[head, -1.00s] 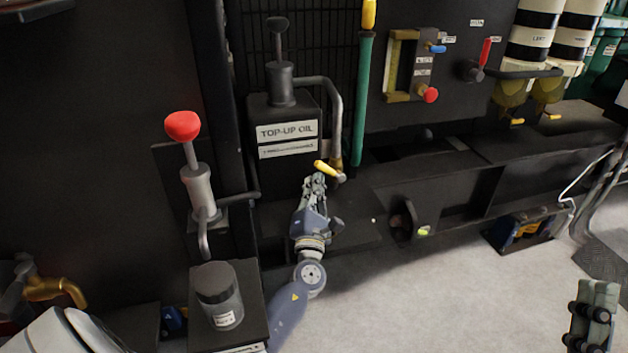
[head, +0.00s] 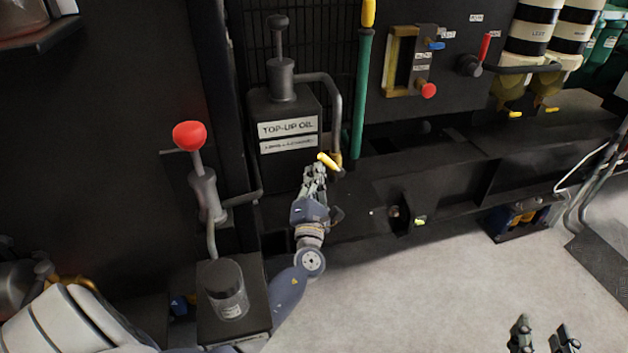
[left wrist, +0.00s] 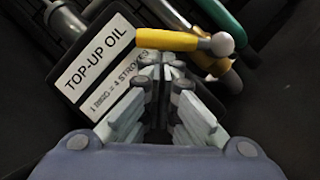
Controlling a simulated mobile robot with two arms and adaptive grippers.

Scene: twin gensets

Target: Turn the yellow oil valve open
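The yellow oil valve handle (head: 328,161) sits at the lower end of the grey pipe beside the black TOP-UP OIL box (head: 286,168). In the left wrist view the yellow handle (left wrist: 166,40) lies nearly level across the picture, its pivot at its right end. My left gripper (head: 318,168) is right at the handle. In the left wrist view its fingertips (left wrist: 163,62) are drawn close together just below the handle's left part; whether they touch it I cannot tell. My right gripper (head: 543,332) is at the bottom right, its two fingers apart and empty.
A green pole (head: 362,100) rises behind the valve. The floor (head: 420,300) in front is open.

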